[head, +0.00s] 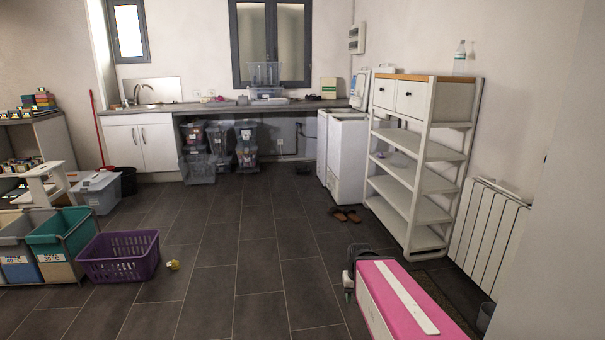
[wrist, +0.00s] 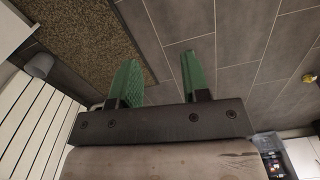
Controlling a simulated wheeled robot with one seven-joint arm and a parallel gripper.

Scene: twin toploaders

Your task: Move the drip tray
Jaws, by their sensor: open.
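I cannot pick out a drip tray with certainty in either view. My gripper (wrist: 160,60) shows in the wrist view with its two green fingers spread apart and nothing between them. In the head view my gripper (head: 349,284) is partly seen low in the picture, at the end of my pink arm, far from the counter (head: 210,106) and the white top-loading machines (head: 346,160).
A white shelf unit (head: 418,150) and a radiator (head: 490,235) stand at right. A purple basket (head: 119,258) and a small yellow object (head: 172,264) lie on the floor at left. Brown slippers (head: 345,214) lie before the machines. The middle floor is clear. A doormat (wrist: 80,40) shows in the wrist view.

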